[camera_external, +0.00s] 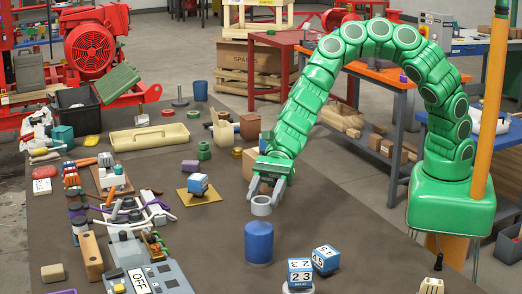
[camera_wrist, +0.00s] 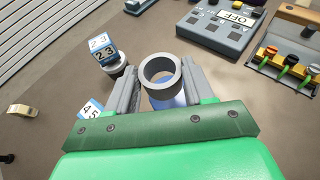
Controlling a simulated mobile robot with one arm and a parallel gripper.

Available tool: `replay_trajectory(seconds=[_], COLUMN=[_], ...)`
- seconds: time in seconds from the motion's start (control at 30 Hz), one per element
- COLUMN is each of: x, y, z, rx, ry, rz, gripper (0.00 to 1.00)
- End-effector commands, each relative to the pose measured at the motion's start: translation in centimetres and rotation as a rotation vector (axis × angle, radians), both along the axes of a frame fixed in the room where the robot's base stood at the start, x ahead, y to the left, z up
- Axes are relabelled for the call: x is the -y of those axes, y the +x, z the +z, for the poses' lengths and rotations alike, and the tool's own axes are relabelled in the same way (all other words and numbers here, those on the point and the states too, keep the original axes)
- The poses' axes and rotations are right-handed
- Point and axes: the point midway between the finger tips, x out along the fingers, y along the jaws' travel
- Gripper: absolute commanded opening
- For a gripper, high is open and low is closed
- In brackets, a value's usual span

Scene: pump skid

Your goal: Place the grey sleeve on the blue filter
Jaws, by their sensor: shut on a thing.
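The grey sleeve (camera_external: 261,206) is a short open ring. My gripper (camera_external: 267,193) is shut on it and holds it above the table, a little above and behind the blue filter in the picture. The blue filter (camera_external: 259,243) is an upright blue cylinder on the table, apart from the sleeve. In the wrist view the sleeve (camera_wrist: 160,75) sits between the two grey fingers of my gripper (camera_wrist: 158,90). Part of the blue filter (camera_wrist: 168,102) shows below and through the sleeve; the rest is hidden.
Blue-and-white number blocks (camera_external: 300,274) stand right of the filter at the front. A grey box marked OFF (camera_external: 146,276) lies at the front left. A small blue block on a yellow plate (camera_external: 198,190) is left of my gripper.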

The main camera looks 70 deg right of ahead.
Motion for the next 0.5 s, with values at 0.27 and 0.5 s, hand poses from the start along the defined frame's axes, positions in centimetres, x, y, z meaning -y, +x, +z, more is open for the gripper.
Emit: replay_trajectory(seconds=[0.27,0.5], x=[-0.6,-0.5], y=[0.4,0.4], z=[-0.9,-3.9], rx=[0.000,-0.003], ry=[0.000,-0.001], rz=[0.001,0.000], gripper=[0.23,0.23])
